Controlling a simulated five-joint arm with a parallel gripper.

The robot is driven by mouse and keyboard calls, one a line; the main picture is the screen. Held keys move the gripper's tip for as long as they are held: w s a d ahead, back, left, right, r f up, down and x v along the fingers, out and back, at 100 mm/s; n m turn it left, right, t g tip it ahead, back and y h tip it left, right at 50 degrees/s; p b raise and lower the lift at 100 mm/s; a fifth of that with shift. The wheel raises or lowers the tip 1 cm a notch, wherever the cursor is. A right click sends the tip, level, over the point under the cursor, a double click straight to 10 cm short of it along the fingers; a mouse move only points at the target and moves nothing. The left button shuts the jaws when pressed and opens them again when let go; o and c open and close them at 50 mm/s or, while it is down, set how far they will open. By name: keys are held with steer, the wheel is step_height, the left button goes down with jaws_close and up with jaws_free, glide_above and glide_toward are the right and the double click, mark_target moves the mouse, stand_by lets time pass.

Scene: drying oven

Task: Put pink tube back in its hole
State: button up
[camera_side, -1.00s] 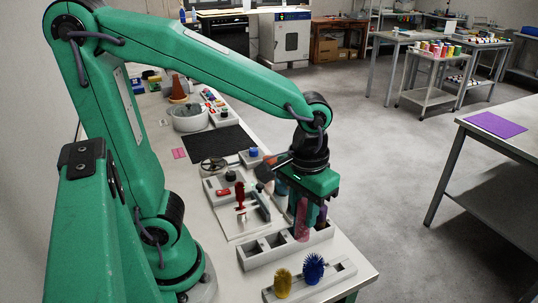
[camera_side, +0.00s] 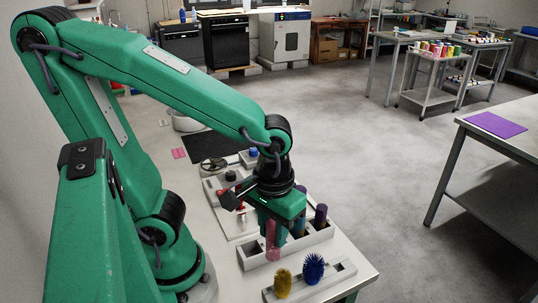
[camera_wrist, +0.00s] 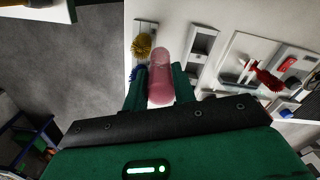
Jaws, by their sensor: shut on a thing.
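My gripper (camera_side: 272,228) is shut on the pink tube (camera_side: 271,239), which hangs roughly upright at the left part of the pale tube rack (camera_side: 306,247). The wrist view shows the pink tube (camera_wrist: 160,78) between my two green fingers (camera_wrist: 159,88). The tube's lower end is at or just above the rack in the side view; I cannot tell whether it is inside a hole. An empty square hole (camera_side: 254,250) shows at the rack's left end. A purple tube (camera_side: 320,216) and a blue tube (camera_side: 298,228) stand further right in the rack.
A brush holder with a yellow brush (camera_side: 283,282) and a blue brush (camera_side: 313,268) stands in front of the rack, near the table edge. A pale tray with a red item (camera_wrist: 265,75) lies behind the rack. A black mat (camera_side: 213,143) lies further back.

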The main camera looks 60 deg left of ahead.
steer(key=w+a+f, duration=0.5)
steer(key=a+f, duration=0.1)
steer(key=a, duration=0.3)
steer(key=shift+f, duration=0.15)
steer(key=shift+f, duration=1.95)
steer(key=shift+f, duration=0.2)
steer(key=o, duration=0.9)
steer(key=shift+o, duration=0.2)
steer(key=shift+w+r, duration=0.1)
steer(key=shift+r, duration=0.1)
step_height(320, 180, up, 12)
